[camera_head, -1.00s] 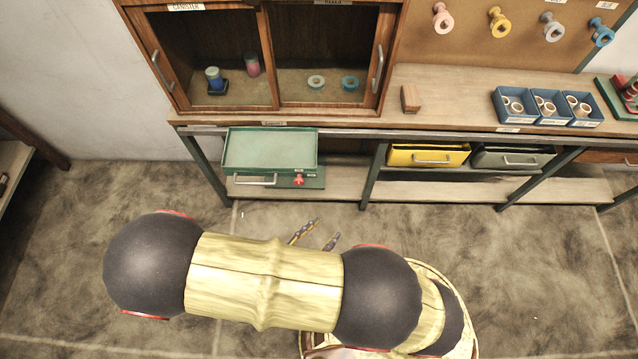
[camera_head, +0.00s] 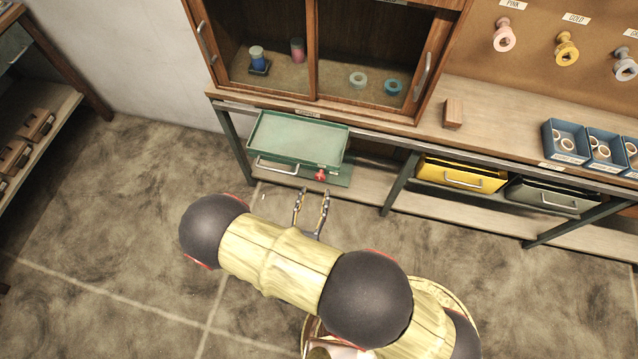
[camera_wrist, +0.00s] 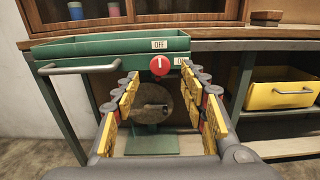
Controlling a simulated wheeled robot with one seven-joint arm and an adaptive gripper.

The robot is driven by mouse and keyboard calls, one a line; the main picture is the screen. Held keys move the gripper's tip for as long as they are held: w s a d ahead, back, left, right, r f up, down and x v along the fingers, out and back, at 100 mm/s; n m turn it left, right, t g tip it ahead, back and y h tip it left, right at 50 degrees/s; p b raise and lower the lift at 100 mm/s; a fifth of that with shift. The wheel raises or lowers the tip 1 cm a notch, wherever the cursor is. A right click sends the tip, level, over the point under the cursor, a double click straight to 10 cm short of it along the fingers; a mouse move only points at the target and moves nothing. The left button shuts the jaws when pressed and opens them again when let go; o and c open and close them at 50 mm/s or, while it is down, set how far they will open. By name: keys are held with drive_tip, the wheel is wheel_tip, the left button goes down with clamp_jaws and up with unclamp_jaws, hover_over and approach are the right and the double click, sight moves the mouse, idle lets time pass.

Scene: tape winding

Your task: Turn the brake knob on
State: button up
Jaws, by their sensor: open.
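The red brake knob (camera_wrist: 160,65) is on the front of the green unit under the bench, below the green tray (camera_wrist: 100,46). In the head view the knob (camera_head: 321,175) is a small red spot at the tray's right front. My gripper (camera_head: 312,193) is open and empty, in front of the knob and apart from it. In the wrist view the two yellow-padded fingers (camera_wrist: 164,82) frame the knob between and just beyond their tips.
A round disc (camera_wrist: 150,103) on a green base stands beneath the knob. The tray's handle (camera_head: 277,167) juts out at the left. A table leg (camera_wrist: 241,85) and a yellow drawer (camera_head: 462,175) are to the right. The floor in front is clear.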

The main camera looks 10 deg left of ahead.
sight(319, 179)
drive_tip(key=shift+w+d+b, duration=0.15)
drive_tip(key=shift+w+b, duration=0.25)
drive_tip(key=shift+w, duration=1.9)
drive_tip(key=shift+c, duration=1.1)
clamp_jaws()
